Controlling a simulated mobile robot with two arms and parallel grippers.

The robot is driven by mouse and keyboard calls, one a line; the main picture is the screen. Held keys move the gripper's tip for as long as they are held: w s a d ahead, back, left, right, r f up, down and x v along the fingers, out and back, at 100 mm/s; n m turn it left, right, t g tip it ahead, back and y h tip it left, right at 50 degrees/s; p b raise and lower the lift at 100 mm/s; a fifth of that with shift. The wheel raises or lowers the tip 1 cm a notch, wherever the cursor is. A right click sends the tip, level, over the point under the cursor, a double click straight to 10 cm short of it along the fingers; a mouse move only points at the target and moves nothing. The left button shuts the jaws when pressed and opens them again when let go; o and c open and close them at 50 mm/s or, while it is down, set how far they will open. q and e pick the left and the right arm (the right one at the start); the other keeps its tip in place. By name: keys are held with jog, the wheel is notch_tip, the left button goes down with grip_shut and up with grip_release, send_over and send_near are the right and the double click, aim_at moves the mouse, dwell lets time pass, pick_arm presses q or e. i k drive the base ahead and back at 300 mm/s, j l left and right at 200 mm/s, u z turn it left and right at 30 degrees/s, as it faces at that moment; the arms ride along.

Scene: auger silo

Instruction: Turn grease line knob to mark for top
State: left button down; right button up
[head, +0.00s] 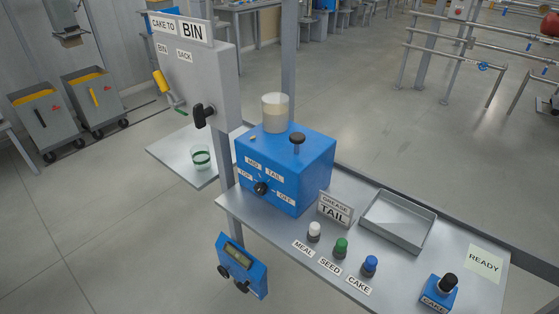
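The grease line knob (261,188) is a small black knob on the front face of a blue box (305,168). Labels TOP (245,175), MID (253,164), TAIL (274,173) and OFF (286,197) are spread around it. The knob is too small to tell for sure which mark it points at. A sign reading GREASE TAIL (335,209) stands on the shelf to the right of the box. Neither of my grippers is in view, and nothing touches the knob.
The box stands on a grey shelf (300,240) with white, green and blue pegs, an empty tray (398,222) and a CAKE block (438,294). A grey CAKE TO BIN panel (200,75) with a black handle rises behind left. A blue gauge unit (242,265) hangs below.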

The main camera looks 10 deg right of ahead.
aim_at(260, 189)
jog(key=z, duration=0.5)
jog(key=i+j+z, duration=0.15)
jog(key=j+z, duration=0.3)
jog(key=j, duration=0.3)
jog(key=j+z, duration=0.5)
jog(key=j, duration=0.3)
